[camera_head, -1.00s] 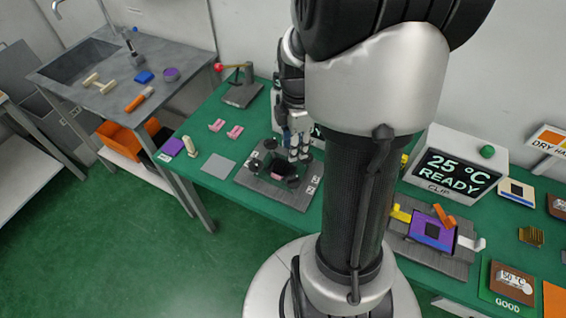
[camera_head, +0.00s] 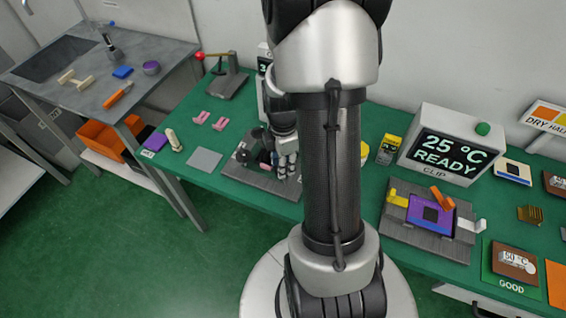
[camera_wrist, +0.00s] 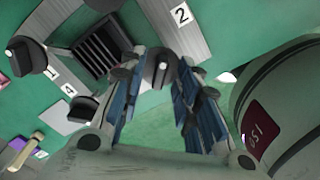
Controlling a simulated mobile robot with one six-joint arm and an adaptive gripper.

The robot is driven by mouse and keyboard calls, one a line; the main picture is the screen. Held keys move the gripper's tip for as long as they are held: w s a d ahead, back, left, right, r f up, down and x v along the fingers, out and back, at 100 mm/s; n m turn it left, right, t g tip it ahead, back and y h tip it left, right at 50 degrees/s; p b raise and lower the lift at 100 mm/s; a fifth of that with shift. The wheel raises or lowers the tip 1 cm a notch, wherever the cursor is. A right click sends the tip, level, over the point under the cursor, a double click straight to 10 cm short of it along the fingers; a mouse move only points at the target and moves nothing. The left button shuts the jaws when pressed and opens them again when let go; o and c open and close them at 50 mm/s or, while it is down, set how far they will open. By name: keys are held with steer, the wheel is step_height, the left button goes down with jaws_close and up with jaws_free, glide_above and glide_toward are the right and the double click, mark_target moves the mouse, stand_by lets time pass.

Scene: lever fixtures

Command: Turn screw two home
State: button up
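The grey fixture plate (camera_head: 240,172) lies on the green bench, partly hidden behind my arm and gripper in the head view. In the wrist view, a black knob with a white mark (camera_wrist: 160,68) stands near the label "2" (camera_wrist: 182,15); I take it as screw two. My gripper (camera_wrist: 160,75) is open, with one blue-padded finger on either side of that knob. Small gaps seem to show between knob and fingers; contact is not clear. In the head view my gripper (camera_head: 286,164) is low over the plate's right part.
More black knobs stand by label "1" (camera_wrist: 52,75) and label "4" (camera_wrist: 70,90), around a dark ribbed block (camera_wrist: 97,48). A lever stand (camera_head: 228,82) is behind. The "25 °C READY" box (camera_head: 445,150) and a clip fixture (camera_head: 430,215) are to the right.

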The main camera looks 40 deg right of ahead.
steer(key=shift+c, duration=0.6)
jaws_close()
